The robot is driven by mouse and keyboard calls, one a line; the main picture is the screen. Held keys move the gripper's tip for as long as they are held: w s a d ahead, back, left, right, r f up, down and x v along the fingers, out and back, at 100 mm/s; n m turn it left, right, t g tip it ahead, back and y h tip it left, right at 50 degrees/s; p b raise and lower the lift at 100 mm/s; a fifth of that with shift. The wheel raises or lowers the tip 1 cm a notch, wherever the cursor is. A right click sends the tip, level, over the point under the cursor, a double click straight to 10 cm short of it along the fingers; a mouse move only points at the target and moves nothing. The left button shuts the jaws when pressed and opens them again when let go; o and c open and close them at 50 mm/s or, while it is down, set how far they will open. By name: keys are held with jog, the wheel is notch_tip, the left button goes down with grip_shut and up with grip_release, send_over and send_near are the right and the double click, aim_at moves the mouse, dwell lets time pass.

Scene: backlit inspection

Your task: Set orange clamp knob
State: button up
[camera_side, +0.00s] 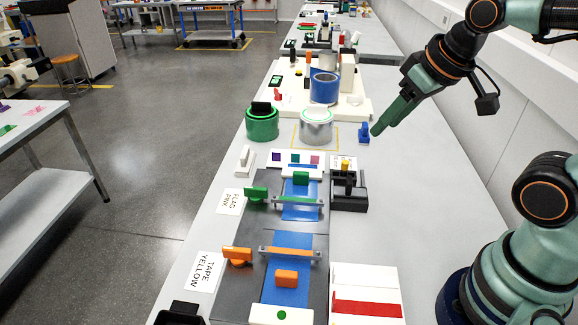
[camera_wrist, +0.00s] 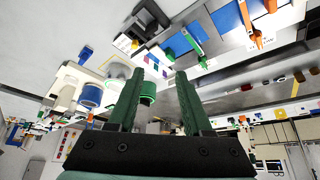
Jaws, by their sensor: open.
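An orange clamp knob (camera_side: 237,255) sits at the left end of a clamp bar (camera_side: 287,252) that crosses a blue strip on the nearer dark plate. An orange block (camera_side: 287,278) lies on the same strip just in front. In the wrist view, orange parts of this clamp (camera_wrist: 257,39) show at the upper right, well away from my fingers. My gripper (camera_side: 376,130) is above the far right of the bench, near a small blue item, far from the orange clamp. Its two green fingers (camera_wrist: 161,73) stand apart with nothing held between them.
A green knob (camera_side: 256,194) belongs to a similar clamp farther back. Green (camera_side: 262,125), silver (camera_side: 316,128) and blue (camera_side: 324,88) rolls stand behind. A black holder (camera_side: 349,192) is right of the plates; a red-and-white box (camera_side: 366,294) is at the front right.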

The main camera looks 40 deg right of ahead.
jog(key=shift+c, duration=0.4)
jog(key=n+g, duration=0.6)
jog(key=n, duration=0.3)
send_over(236, 249)
notch_tip(236, 249, down, 9)
notch_tip(236, 249, down, 11)
jog(key=shift+f, duration=0.1)
grip_shut()
